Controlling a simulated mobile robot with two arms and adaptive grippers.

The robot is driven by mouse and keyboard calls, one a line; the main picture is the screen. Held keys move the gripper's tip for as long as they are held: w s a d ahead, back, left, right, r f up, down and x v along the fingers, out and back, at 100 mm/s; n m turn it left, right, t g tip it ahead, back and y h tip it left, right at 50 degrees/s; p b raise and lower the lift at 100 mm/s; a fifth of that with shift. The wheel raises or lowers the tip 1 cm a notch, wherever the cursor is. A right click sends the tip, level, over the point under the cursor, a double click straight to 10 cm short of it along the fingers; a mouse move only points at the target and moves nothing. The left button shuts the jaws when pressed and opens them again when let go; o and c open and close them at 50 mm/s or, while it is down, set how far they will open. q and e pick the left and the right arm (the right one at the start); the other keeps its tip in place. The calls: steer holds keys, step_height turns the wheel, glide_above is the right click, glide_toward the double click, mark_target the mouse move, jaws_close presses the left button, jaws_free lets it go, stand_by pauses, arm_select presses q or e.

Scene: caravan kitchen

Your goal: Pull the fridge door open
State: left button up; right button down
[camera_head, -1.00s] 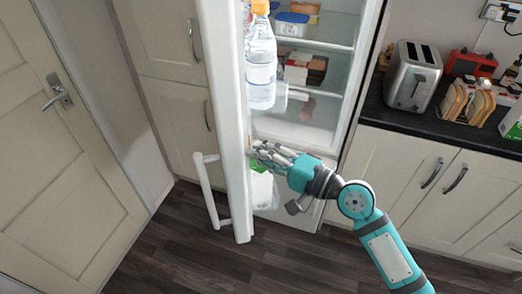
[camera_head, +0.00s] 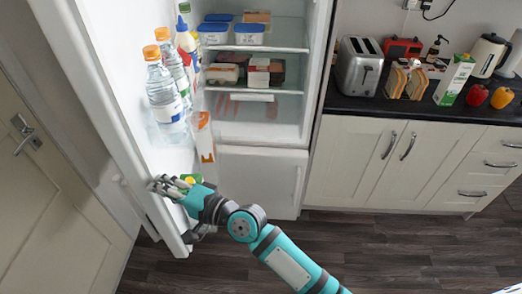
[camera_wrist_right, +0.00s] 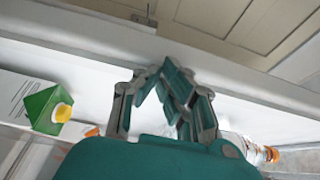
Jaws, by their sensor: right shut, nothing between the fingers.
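The fridge door (camera_head: 92,72) stands wide open on the left in the head view, with its inner side and shelves of bottles facing me. The fridge interior (camera_head: 262,120) is exposed. My right gripper (camera_head: 158,184) is shut and empty at the inner side of the door, near its free edge, low down. In the right wrist view the closed fingers (camera_wrist_right: 160,68) lie against or very close to the pale door edge (camera_wrist_right: 110,40); I cannot tell if they touch. The door's outer handle is mostly hidden behind the door. My left gripper is not in view.
Water bottles (camera_head: 163,88) and a carton (camera_head: 203,136) stand in the door shelves beside my right arm. A room door (camera_head: 35,190) is at the left. The counter (camera_head: 400,108) holds a toaster (camera_head: 357,66). The dark floor (camera_head: 390,250) is clear.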

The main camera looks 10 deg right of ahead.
mark_target(136, 188)
steer(key=a, duration=0.3)
steer(key=shift+w+a+r, duration=0.1)
steer(key=shift+w+a, duration=0.05)
steer(key=shift+a, duration=0.25)
steer(key=shift+w+a+p, duration=0.15)
steer(key=shift+a+p, duration=0.15)
steer(key=shift+a, duration=0.45)
